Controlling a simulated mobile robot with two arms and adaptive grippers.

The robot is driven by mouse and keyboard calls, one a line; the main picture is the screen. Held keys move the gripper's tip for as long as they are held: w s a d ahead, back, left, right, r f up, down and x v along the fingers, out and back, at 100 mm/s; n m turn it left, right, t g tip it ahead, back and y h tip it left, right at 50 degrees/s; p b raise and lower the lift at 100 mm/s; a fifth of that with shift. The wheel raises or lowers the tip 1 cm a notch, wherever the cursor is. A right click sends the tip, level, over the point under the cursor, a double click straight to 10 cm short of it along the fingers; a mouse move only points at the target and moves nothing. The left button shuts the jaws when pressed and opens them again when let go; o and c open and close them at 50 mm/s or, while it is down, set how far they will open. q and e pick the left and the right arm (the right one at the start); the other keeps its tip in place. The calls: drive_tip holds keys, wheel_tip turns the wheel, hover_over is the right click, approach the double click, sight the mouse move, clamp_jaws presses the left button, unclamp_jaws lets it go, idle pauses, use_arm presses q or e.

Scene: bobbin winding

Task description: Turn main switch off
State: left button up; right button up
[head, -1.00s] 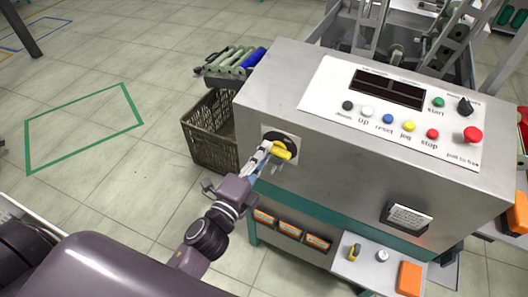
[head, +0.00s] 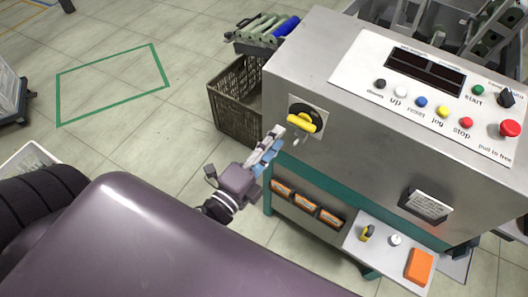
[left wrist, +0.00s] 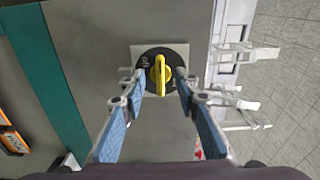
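The main switch (head: 301,121) is a yellow handle on a round black dial with a pale square plate, on the machine's left-facing side. In the head view the handle lies roughly crosswise. My left gripper (head: 275,139) is just below and left of it, apart from the handle. In the left wrist view the yellow handle (left wrist: 161,73) points up and down the picture between the two blue-padded fingers of my open left gripper (left wrist: 160,84), which hold nothing. The dial lettering is too small to read surely. My right gripper is not in view.
The grey machine (head: 330,95) has a white button panel (head: 375,60) on top. A brown crate (head: 235,105) stands left of it. A small shelf (head: 370,255) with an orange box (head: 419,266) is lower right. Open floor lies to the left.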

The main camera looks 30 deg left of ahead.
use_arm(q)
drive_tip(key=s, duration=0.5)
drive_tip(key=shift+a, duration=0.3)
drive_tip(key=s+f+n+g, duration=0.2)
drive_tip(key=f+n, duration=0.1)
drive_tip(key=f, duration=0.8)
drive_tip(key=s+d+f+n+g+y, duration=0.1)
drive_tip(key=s+f+n+g, duration=0.15)
drive_tip(key=f, duration=0.95)
drive_tip(key=s+f+n+g, duration=0.1)
drive_tip(key=f+n+g, duration=0.2)
drive_tip(key=f, duration=0.8)
drive_tip(key=s+a+f+n+g, duration=0.2)
drive_tip(key=s+f+n+g, duration=0.2)
drive_tip(key=s+f, duration=0.7)
drive_tip(key=s+a+f+n+g+y, duration=0.1)
drive_tip(key=s+a+f+n+g, duration=0.2)
drive_tip(key=s+f, duration=0.8)
drive_tip(key=s+n+g, duration=0.1)
drive_tip(key=s+g, duration=0.1)
drive_tip(key=s, duration=0.1)
drive_tip(key=shift+s+a+f, duration=0.3)
drive_tip(key=shift+s+a, duration=0.05)
